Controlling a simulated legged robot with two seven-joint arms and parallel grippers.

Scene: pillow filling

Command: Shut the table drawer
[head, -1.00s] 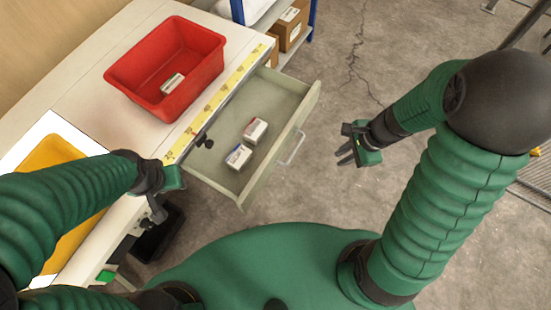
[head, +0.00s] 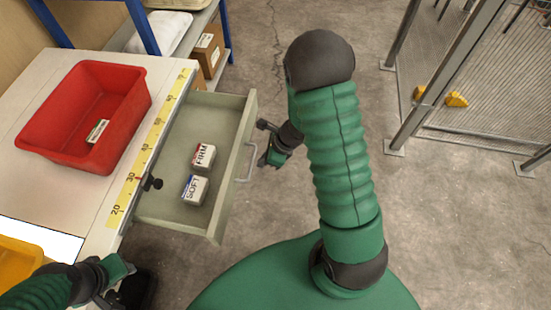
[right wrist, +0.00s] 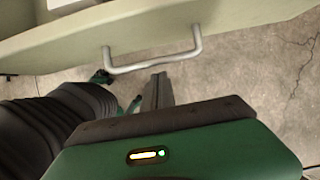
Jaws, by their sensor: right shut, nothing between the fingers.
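The table drawer (head: 169,210) is pulled out from the table's right side, its front panel (head: 232,170) facing right. A metal bar handle (head: 246,163) sits on that panel. Two small boxes lie in the drawer, one marked FIRM (head: 203,156) and one marked SOFT (head: 194,190). My right gripper (head: 266,159) is just right of the handle, empty. In the right wrist view its fingers (right wrist: 159,78) are together, with tips close below the handle (right wrist: 150,66); contact is unclear. My left gripper (head: 112,290) is at the lower left by the table edge; its jaws are unclear.
A yellow tray (head: 15,262) shows at lower left. A blue-framed shelf (head: 222,30) stands behind. Mesh fencing (head: 480,110) stands at right. Floor right of the drawer is clear.

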